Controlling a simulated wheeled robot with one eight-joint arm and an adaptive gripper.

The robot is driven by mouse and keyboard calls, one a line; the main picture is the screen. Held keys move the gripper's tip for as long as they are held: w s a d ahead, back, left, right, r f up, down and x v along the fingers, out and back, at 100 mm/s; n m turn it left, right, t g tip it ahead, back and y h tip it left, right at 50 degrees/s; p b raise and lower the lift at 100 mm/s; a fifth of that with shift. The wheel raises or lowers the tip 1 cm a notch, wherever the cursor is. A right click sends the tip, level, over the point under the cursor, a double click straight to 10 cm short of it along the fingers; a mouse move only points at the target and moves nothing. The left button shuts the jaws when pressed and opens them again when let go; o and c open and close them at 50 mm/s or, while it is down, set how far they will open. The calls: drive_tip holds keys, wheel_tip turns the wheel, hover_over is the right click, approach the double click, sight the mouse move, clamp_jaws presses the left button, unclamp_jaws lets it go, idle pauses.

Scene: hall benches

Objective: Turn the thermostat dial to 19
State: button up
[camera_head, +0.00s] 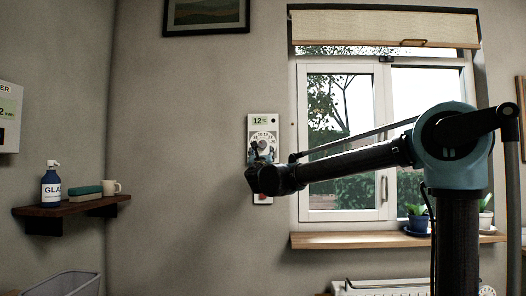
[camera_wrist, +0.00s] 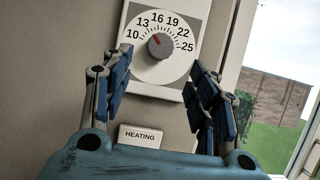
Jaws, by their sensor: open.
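The thermostat (camera_head: 263,121) is a pale upright panel on the wall left of the window; its display reads 12 °C. In the wrist view its round grey dial (camera_wrist: 161,46) sits on a white scale marked 10, 13, 16, 19, 22, 25. The dial's red mark points up and left, close to 13. My gripper (camera_wrist: 159,63) is open and empty, its blue fingers on either side below the dial, apart from it. In the head view my gripper (camera_head: 258,153) is in front of the panel and hides part of it.
A HEATING label (camera_wrist: 140,137) sits below the dial. The window (camera_head: 345,190) and its sill (camera_head: 330,240) are to the right, with potted plants. A shelf (camera_head: 72,205) at left holds a spray bottle (camera_head: 51,186), a sponge and a mug. A radiator (camera_head: 385,288) is below.

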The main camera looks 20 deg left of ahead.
sight(263, 146)
drive_tip(key=x, duration=0.8)
drive_tip(key=shift+w+r, duration=0.1)
drive_tip(key=shift+w, duration=0.1)
drive_tip(key=c, duration=1.1)
drive_tip(key=shift+o, duration=0.2)
drive_tip(key=shift+a, duration=0.1)
